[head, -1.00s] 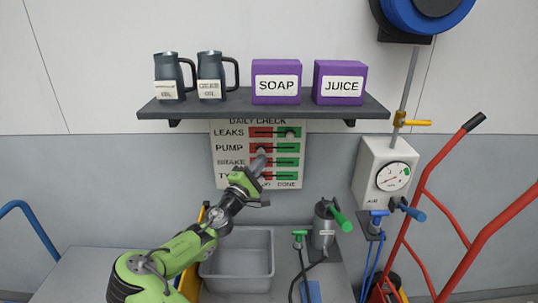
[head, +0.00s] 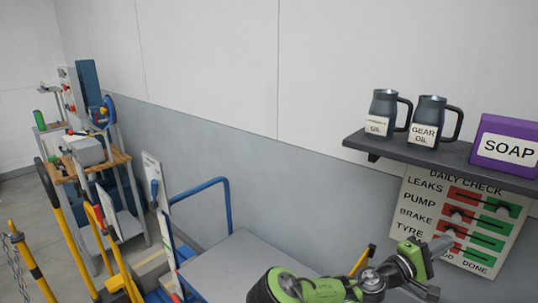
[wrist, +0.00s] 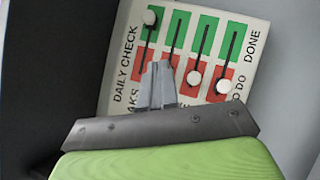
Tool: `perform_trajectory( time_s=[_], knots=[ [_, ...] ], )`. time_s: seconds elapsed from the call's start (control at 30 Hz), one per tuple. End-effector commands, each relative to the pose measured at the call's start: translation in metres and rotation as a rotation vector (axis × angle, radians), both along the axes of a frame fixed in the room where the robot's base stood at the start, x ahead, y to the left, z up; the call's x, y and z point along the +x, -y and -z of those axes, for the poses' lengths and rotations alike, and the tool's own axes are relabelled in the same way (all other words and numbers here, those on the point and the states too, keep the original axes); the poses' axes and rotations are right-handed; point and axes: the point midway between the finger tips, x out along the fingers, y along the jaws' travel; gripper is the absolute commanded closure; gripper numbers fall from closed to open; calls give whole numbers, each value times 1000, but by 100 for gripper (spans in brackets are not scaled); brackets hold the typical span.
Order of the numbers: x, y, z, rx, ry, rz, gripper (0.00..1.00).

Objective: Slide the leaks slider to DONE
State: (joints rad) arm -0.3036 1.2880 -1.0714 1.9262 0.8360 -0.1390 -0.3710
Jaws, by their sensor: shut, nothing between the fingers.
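The DAILY CHECK board (head: 490,268) hangs on the wall at the right of the head view, with red and green slider rows. The leaks slider's knob (wrist: 150,18) is at the far green end of its slot, the DONE side. The brake knob (wrist: 194,77) and tyre knob (wrist: 222,86) are in the red. The pump knob is not clear in the wrist view, where my fingers cover part of the board. My gripper (wrist: 161,66) is shut and empty in front of the lower board, apart from the leaks knob. It also shows in the head view (head: 449,240).
A shelf (head: 385,150) juts out just above the board, bearing two dark jugs (head: 384,112) and a purple SOAP box (head: 507,146). A grey cart top (head: 235,258) with a blue handle is left of my arm. Workshop equipment stands farther left.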

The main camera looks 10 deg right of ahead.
Motion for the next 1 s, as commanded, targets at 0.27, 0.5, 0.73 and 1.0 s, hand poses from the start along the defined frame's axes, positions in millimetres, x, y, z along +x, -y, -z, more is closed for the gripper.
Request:
perform_trajectory(
  time_s=[0.27,0.5,0.73,1.0],
  knots=[
    [-77,-13,68,640,428,235,100],
    [-86,-120,89,1247,668,282,100],
    [-110,-243,39,1701,694,134,100],
    [-190,-343,-7,1899,556,-128,100]
  ],
)
